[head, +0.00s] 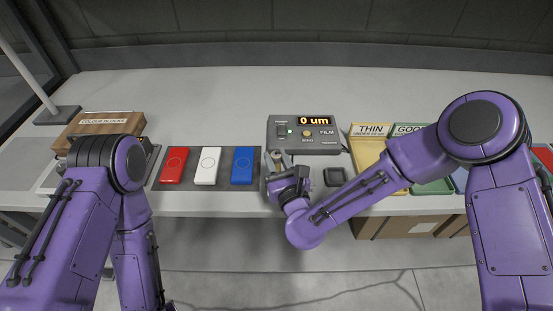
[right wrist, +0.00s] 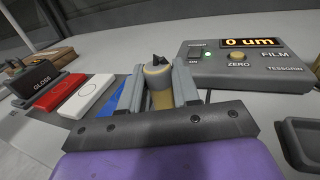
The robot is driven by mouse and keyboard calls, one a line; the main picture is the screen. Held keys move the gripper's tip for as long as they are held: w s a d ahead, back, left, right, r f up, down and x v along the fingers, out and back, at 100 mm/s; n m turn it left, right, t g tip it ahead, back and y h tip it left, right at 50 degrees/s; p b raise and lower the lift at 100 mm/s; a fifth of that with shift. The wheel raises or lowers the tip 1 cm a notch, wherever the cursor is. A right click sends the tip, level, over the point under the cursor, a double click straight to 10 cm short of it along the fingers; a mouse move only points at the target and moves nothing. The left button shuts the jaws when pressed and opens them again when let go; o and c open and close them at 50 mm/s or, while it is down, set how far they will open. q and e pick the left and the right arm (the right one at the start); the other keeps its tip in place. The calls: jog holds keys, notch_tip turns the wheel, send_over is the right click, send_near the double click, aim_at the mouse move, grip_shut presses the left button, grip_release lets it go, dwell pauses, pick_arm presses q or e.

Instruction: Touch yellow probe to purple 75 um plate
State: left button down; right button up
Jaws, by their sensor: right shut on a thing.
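The yellow probe (right wrist: 159,90) stands between the fingers of my right gripper (head: 277,160), which is shut on it. Its body is yellow, with a grey collar and a dark tip at the top. In the head view the gripper is at the bench's front part, just in front of the grey film gauge (head: 304,134), which reads 0 um. Red (head: 174,165), white (head: 207,165) and blue (head: 242,165) plates lie in a row on a dark mat, left of the gripper. I see no purple plate. My left gripper is out of view.
A small dark square holder (head: 334,176) sits right of the gripper. Yellow THIN (head: 362,151) and green GOOD (head: 432,187) trays stand further right. A wooden colour blocks box (head: 104,123) is at the left. The bench behind the gauge is clear.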

jog(key=shift+f+b, duration=0.5)
jog(key=shift+b, duration=0.05)
dwell(1.4)
jog(key=shift+s, duration=0.1)
jog(key=shift+r+p, duration=2.45)
jog(key=shift+r, duration=1.2)
